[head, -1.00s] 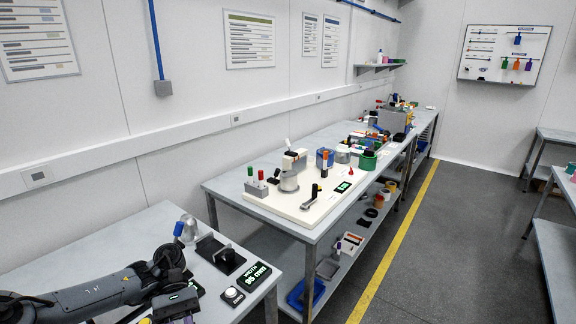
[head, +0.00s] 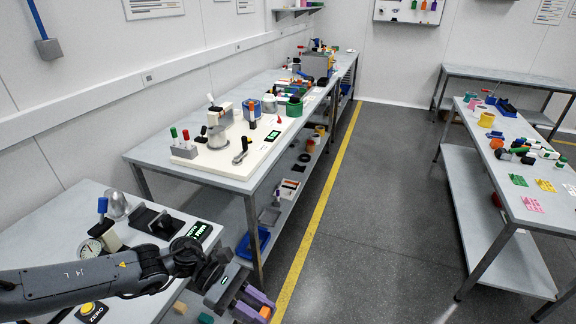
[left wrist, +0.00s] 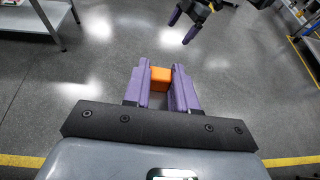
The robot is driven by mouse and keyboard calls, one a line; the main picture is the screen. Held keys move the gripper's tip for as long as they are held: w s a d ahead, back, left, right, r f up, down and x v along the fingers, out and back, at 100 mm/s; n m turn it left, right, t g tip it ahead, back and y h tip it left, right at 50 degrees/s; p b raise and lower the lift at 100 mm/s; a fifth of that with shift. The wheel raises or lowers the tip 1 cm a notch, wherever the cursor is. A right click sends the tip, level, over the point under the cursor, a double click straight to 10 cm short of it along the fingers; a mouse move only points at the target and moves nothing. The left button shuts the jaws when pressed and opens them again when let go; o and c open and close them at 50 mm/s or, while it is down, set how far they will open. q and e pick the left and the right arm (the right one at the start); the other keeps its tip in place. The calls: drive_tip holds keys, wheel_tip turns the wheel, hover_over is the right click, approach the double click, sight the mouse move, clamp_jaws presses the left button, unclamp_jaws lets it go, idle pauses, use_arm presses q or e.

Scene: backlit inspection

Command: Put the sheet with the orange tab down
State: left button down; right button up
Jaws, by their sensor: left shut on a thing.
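My left gripper (head: 256,306) is at the bottom of the head view, out over the floor beside the near bench. Its purple fingers are shut on an orange tab (head: 265,312), which sits between the fingertips. The tab shows as an orange block in the left wrist view (left wrist: 160,76). I cannot make out the sheet itself below the tab in either view. My right gripper (left wrist: 184,26) shows at the top of the left wrist view, its purple fingers apart with nothing seen between them. It is outside the head view.
The near left bench (head: 70,225) holds a dial gauge (head: 90,248) and a black stand (head: 158,222). The right bench (head: 478,150) carries green, yellow and pink flat pieces (head: 532,204) and several tools. The grey aisle floor (head: 370,220) is clear, with a yellow line (head: 318,220).

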use_arm(q)
drive_tip(key=w+d+f+n+t+y, duration=0.2)
drive_tip(key=w+d+n+t, duration=0.15)
drive_tip(key=n+t, duration=0.45)
drive_tip(key=w+d+f+n+t+y, duration=0.2)
drive_tip(key=d+f+n+t, duration=0.15)
drive_tip(key=n+t, duration=0.45)
drive_tip(key=s+a+f+n+t+y, duration=0.2)
drive_tip(key=s+a+f+n+y, duration=0.1)
drive_tip(key=f+n+y, duration=0.15)
drive_tip(key=w+a+f+n+t+y, duration=0.1)
drive_tip(key=w+a+n+y, duration=0.2)
drive_tip(key=a, duration=1.6)
wheel_tip(320, 180, up, 38)
drive_tip(key=p, duration=3.8)
drive_tip(key=shift+d+m+y, duration=0.2)
drive_tip(key=shift+m+y, duration=0.15)
drive_tip(key=shift+w, duration=0.15)
